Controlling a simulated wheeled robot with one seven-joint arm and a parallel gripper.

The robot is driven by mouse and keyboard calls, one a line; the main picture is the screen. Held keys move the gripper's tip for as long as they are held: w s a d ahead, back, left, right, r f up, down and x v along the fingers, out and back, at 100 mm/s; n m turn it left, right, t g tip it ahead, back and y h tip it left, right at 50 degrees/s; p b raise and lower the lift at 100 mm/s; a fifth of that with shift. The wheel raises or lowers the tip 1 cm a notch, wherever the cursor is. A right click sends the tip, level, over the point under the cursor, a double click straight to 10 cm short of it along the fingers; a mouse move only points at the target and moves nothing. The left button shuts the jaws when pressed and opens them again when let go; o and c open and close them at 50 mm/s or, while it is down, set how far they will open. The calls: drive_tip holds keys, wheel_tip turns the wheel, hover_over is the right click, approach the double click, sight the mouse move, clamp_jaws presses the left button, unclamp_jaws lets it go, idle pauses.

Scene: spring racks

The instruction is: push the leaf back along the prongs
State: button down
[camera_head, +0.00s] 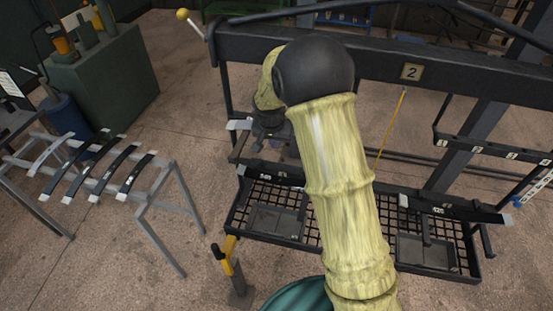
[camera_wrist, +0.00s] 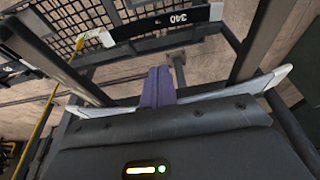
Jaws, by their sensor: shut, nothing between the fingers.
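In the wrist view, a leaf with pale grey ends (camera_wrist: 280,77) runs crosswise just ahead of my gripper, its middle largely hidden by the dark gripper body. My gripper (camera_wrist: 158,88) shows as shut purple-grey fingers with nothing between them. They reach to about the leaf; I cannot tell whether they touch it. In the head view, a pale leaf end (camera_head: 238,125) shows left of my gripper, which is mostly hidden behind my arm. The prongs under this leaf are not clear. Another dark leaf (camera_wrist: 160,26), labelled 340, lies farther off in the wrist view.
A dark rack (camera_head: 390,58) marked 2 stands ahead, with a mesh base (camera_head: 325,238) below. Another leaf (camera_head: 455,208) lies at its right. A grey stand (camera_head: 155,200) at left carries several leaves. A yellow-handled post (camera_head: 231,262) stands in front. Open floor lies between stand and rack.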

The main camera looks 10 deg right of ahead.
drive_tip(key=s, duration=0.1)
drive_tip(key=s+a+b, duration=0.1)
drive_tip(key=shift+s, duration=0.3)
drive_tip(key=shift+f, duration=0.1)
idle(0.5)
